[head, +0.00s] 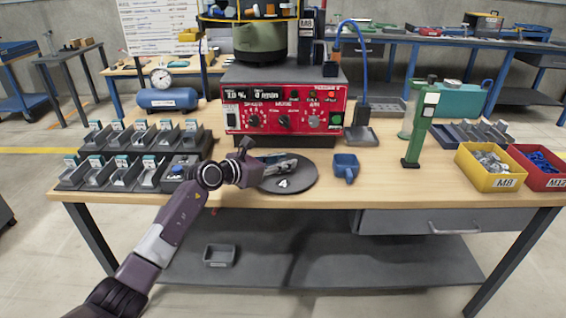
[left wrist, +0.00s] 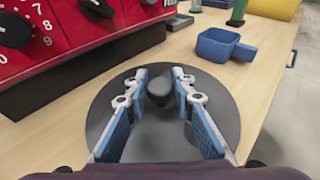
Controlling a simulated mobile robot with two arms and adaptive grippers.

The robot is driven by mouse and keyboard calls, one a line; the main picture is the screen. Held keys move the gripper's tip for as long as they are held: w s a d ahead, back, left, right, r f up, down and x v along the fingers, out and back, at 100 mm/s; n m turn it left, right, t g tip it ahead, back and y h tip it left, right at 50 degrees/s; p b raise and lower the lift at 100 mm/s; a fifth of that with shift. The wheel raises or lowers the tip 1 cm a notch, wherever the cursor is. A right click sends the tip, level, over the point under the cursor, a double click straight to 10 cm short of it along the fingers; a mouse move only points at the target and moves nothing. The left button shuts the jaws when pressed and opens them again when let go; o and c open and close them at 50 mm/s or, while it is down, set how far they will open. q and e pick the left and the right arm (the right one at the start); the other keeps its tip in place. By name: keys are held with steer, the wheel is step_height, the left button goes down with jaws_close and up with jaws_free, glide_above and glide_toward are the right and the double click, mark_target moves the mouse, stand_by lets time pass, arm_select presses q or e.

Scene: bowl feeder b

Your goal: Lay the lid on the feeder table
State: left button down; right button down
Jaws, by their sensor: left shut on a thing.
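The lid is a dark grey disc (head: 303,176) marked with a 4, at the front middle of the wooden feeder table (head: 400,190). It also shows in the left wrist view (left wrist: 224,112), with a black knob (left wrist: 158,88) at its centre. My left gripper (head: 286,163) is over the lid, its fingers (left wrist: 158,84) on either side of the knob, shut on it. I cannot tell whether the lid touches the tabletop or is just above it. The feeder's red control box (head: 285,108) stands behind it. My right gripper is not in view.
A blue scoop (head: 346,166) lies just right of the lid. Grey bins (head: 125,172) stand left. A green stand (head: 422,125), a yellow M8 bin (head: 490,168) and a red M12 bin (head: 540,166) are right. Bare wood lies between scoop and stand.

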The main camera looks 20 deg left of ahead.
arm_select(q)
steer(key=c, duration=1.7)
jaws_free()
steer(key=shift+o, duration=0.2)
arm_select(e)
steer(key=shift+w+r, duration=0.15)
arm_select(q)
steer(key=v, duration=1.1)
steer(key=shift+p, duration=0.35)
steer(key=shift+s+a+r, duration=0.2)
steer(key=shift+s+a, duration=0.05)
steer(key=shift+s, duration=0.2)
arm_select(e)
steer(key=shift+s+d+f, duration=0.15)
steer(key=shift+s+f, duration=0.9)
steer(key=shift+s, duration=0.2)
